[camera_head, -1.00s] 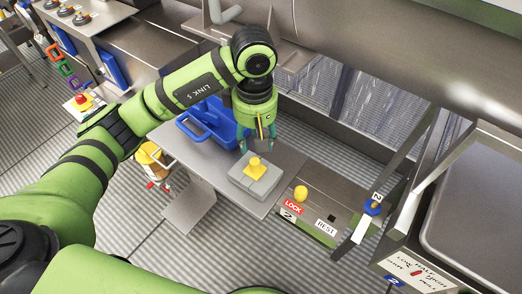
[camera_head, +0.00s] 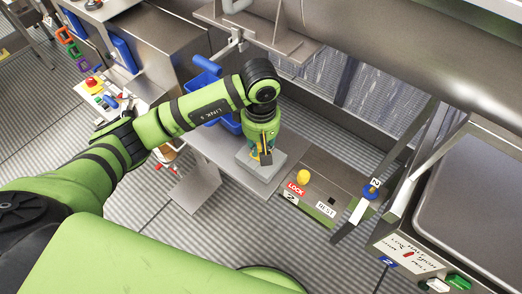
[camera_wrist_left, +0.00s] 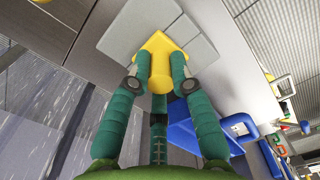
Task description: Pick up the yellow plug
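The yellow plug (camera_wrist_left: 159,58) sits on a light grey block (camera_wrist_left: 205,48) on the metal table. In the head view the plug is mostly hidden behind my left gripper (camera_head: 262,157), which points down over the grey block (camera_head: 275,168). In the left wrist view my left gripper (camera_wrist_left: 160,80) has its green fingers on both sides of the plug's knob, and they appear to touch it. The plug still rests on the block. My right gripper is in neither view.
A blue bin (camera_head: 207,82) stands behind the gripper on the table. To the right is a panel (camera_head: 320,182) with a yellow knob (camera_head: 304,177) and LOCK and REST labels. A metal frame and a blue-tagged part (camera_head: 371,190) stand farther right.

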